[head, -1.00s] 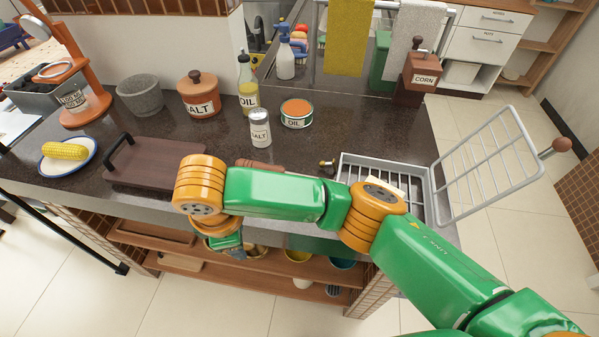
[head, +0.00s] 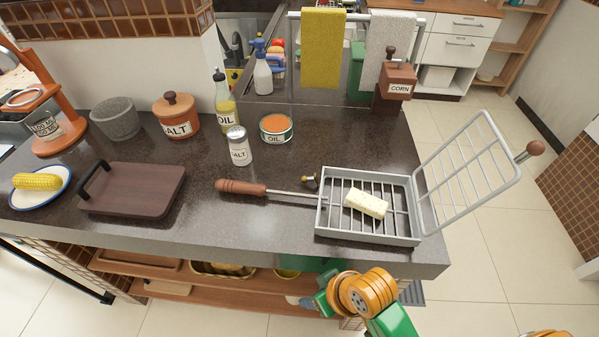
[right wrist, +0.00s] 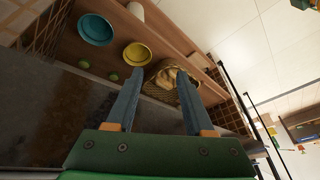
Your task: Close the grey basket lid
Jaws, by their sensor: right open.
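The grey wire basket (head: 365,237) sits at the right end of the dark counter in the head view. Its lid (head: 504,142) stands open, tilted up and out to the right past the counter's edge. A brown wooden knob (head: 535,148) is at the lid's far end. A pale block (head: 366,203) lies in the basket. My right gripper (head: 303,300) is below the counter's front edge, left of and apart from the basket. In the right wrist view its two fingers (right wrist: 160,75) are spread with nothing gripped. My left gripper is out of view.
The salt shaker (head: 239,147), oil can (head: 276,128) and corn grinder (head: 394,82) stand behind. A shelf with bowls (right wrist: 137,55) is under the counter. Open floor lies right of the lid.

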